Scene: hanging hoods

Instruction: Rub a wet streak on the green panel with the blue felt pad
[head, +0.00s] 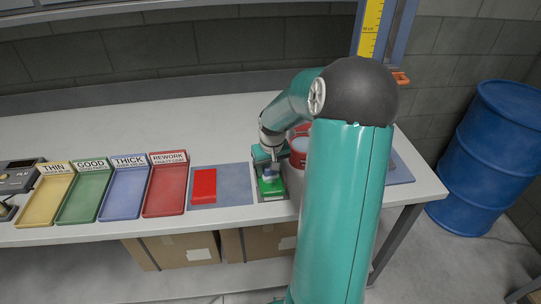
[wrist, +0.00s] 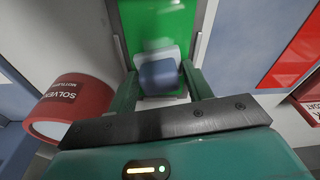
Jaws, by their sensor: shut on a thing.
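The green panel (head: 271,187) lies in a grey holder on the bench, and it fills the top middle of the wrist view (wrist: 160,18). My gripper (head: 268,172) is over the panel, its two fingers shut on the blue felt pad (wrist: 158,74). The pad has a pale block behind it and appears at or just above the panel; contact cannot be told. A faint pale smear (wrist: 158,44) shows on the green just beyond the pad. In the head view my gripper and arm hide most of the pad.
A red-and-white solvent can (wrist: 70,104) stands close beside my gripper. A red panel (head: 204,186) lies on a blue-grey mat. Yellow, green, blue and red trays (head: 165,190) line the bench's left. A blue drum (head: 490,150) stands right of the bench.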

